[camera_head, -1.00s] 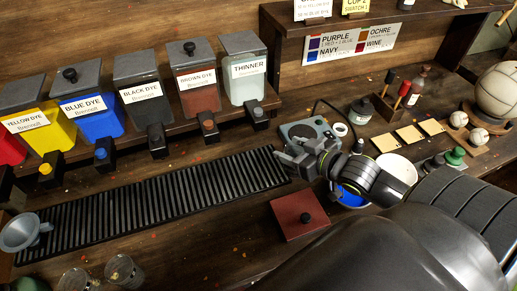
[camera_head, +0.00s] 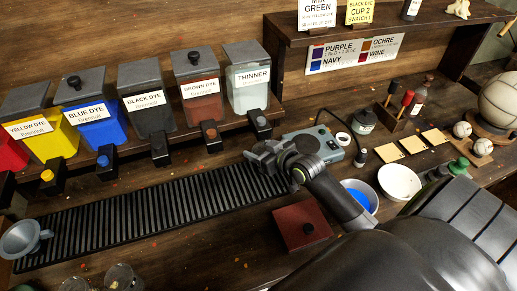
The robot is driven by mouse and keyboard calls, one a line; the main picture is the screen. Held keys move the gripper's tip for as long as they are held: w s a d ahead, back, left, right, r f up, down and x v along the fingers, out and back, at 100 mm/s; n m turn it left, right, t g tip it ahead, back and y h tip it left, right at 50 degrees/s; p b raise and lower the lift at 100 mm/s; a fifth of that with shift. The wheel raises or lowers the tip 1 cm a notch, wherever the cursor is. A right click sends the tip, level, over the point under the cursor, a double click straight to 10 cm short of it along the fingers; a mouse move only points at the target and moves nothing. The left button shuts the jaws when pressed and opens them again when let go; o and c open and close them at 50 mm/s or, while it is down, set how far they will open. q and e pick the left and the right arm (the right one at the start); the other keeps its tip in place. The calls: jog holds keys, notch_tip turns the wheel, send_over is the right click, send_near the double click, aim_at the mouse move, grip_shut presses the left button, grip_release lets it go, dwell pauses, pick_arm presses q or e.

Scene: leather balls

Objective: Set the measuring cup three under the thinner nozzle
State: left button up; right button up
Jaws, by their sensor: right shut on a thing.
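The thinner dispenser (camera_head: 247,92) stands at the right end of the row, holding pale liquid. Its black nozzle (camera_head: 257,121) juts out at the front with a grey knob. My right gripper (camera_head: 258,158) is shut over the slatted drip tray (camera_head: 160,208), below and in front of this nozzle in the picture. What it grips is hidden behind the fingers and wrist. I cannot make out measuring cup three by any mark. Clear glass vessels (camera_head: 120,277) stand at the bottom left edge, partly cut off. My left gripper is out of view.
Brown, black, blue, yellow and red dye dispensers line the shelf to the left. A grey funnel-like vessel (camera_head: 22,239) stands at the tray's left end. A scale-like device (camera_head: 318,143), a dark red box (camera_head: 300,226), a blue-filled bowl (camera_head: 358,194) and a white bowl (camera_head: 399,183) are near my right arm.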

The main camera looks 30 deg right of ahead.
jog(key=shift+w+f, duration=0.15)
jog(key=shift+w, duration=0.05)
jog(key=shift+s+f, duration=0.1)
jog(key=o, duration=1)
jog(key=shift+s+r, duration=0.2)
jog(key=v, duration=1.1)
jog(key=shift+s+d+r, duration=0.1)
jog(key=shift+s, duration=0.15)
